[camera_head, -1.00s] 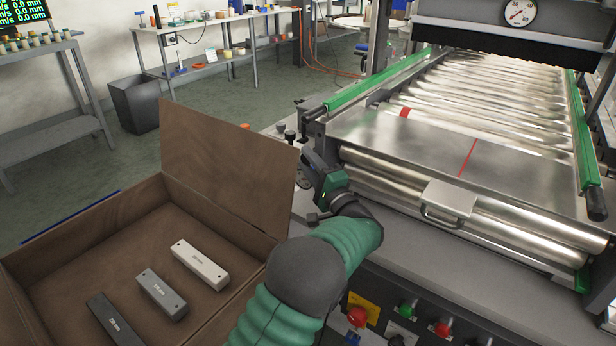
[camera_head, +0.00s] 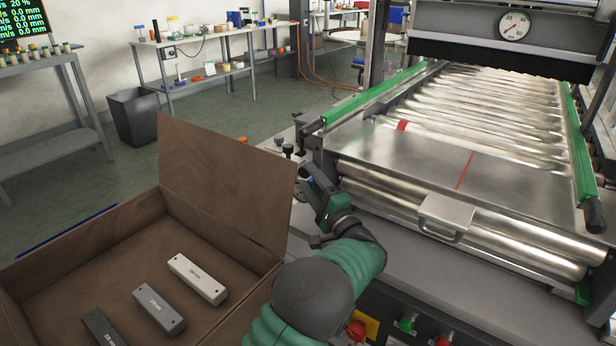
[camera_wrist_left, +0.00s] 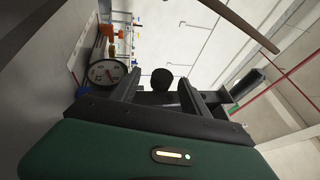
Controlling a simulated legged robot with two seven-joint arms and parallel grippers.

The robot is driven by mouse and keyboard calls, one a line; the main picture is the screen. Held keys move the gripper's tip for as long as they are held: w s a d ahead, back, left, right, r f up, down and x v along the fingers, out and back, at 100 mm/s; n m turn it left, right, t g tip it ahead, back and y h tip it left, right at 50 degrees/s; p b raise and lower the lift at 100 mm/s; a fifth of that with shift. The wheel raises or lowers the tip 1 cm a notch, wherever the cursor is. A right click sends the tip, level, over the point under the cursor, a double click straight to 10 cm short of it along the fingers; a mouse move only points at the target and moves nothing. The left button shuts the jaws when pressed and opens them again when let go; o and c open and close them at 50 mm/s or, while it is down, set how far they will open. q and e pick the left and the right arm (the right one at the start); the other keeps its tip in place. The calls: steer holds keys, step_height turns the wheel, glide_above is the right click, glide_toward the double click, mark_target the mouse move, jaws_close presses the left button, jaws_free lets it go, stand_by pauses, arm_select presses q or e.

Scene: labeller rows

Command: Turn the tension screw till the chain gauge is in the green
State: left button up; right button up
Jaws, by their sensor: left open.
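My left gripper (camera_head: 305,174) is open at the machine's near left corner, beside the end of the rollers. In the left wrist view its two fingers (camera_wrist_left: 160,92) stand apart, and a round black knob (camera_wrist_left: 162,79) shows in the gap, apparently ahead of the fingertips. I cannot tell whether this knob is the tension screw. A round dial gauge (camera_wrist_left: 107,73) with a pale face and dark rim sits left of the fingers in that view. Its needle and any green band are too small to read. My right gripper is not in view.
A brown open box (camera_head: 222,182) with several labelled blocks stands at the left front. Small knobs (camera_head: 287,150) stand near the gripper. The roller bed (camera_head: 470,150), a metal handle (camera_head: 446,216) and another dial (camera_head: 515,25) lie to the right. Control buttons (camera_head: 356,329) are below.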

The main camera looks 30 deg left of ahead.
arm_select(q)
steer(key=p+v, duration=0.4)
steer(key=v, duration=1.1)
steer(key=shift+d, duration=0.25)
